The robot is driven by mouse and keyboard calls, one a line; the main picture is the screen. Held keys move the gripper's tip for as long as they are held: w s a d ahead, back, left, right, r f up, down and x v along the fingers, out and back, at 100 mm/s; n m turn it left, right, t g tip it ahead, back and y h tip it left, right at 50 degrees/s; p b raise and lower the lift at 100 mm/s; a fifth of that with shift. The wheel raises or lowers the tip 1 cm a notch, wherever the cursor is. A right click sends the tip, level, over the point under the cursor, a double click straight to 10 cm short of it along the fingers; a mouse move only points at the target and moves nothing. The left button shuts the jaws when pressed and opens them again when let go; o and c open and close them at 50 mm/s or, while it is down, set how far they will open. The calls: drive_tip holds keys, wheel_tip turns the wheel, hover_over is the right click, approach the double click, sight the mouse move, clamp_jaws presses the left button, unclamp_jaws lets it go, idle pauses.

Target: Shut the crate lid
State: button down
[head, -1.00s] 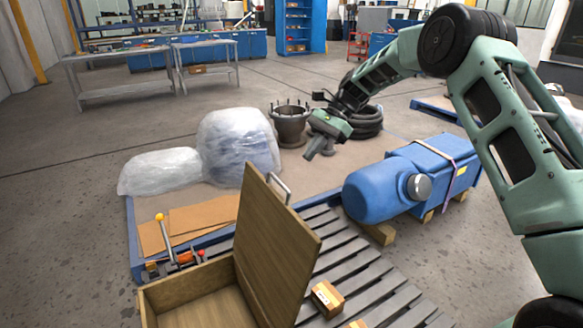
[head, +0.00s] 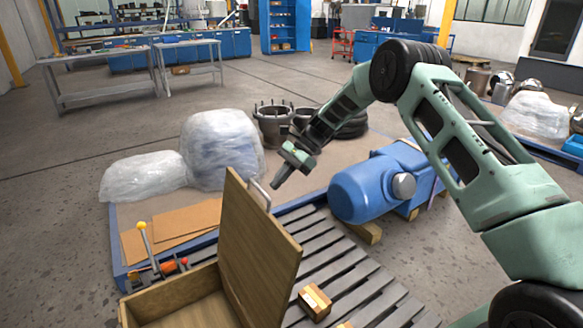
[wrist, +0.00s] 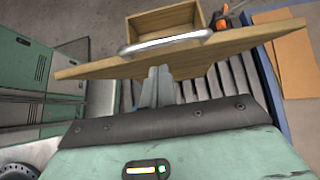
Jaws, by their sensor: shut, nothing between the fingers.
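The wooden crate (head: 150,304) stands at the bottom of the head view. Its lid (head: 258,255) stands up open, with a metal handle (head: 259,193) on its far side. In the wrist view the lid (wrist: 215,48) lies across the picture with its handle (wrist: 165,42) toward me, and part of the open crate (wrist: 163,22) shows beyond it. My gripper (head: 277,185) is just behind the lid's upper edge, close to the handle. Its fingers (wrist: 157,80) are together and empty. I cannot tell whether they touch the lid.
A slatted pallet (head: 345,262) lies under the crate, with a small cardboard box (head: 314,301) to its right. A blue motor (head: 365,190) lies behind right. Floor on the left is clear.

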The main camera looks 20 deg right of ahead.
drive_tip(key=shift+s+a, duration=0.2)
drive_tip(key=shift+a, duration=0.8)
drive_tip(key=shift+a+r, duration=0.1)
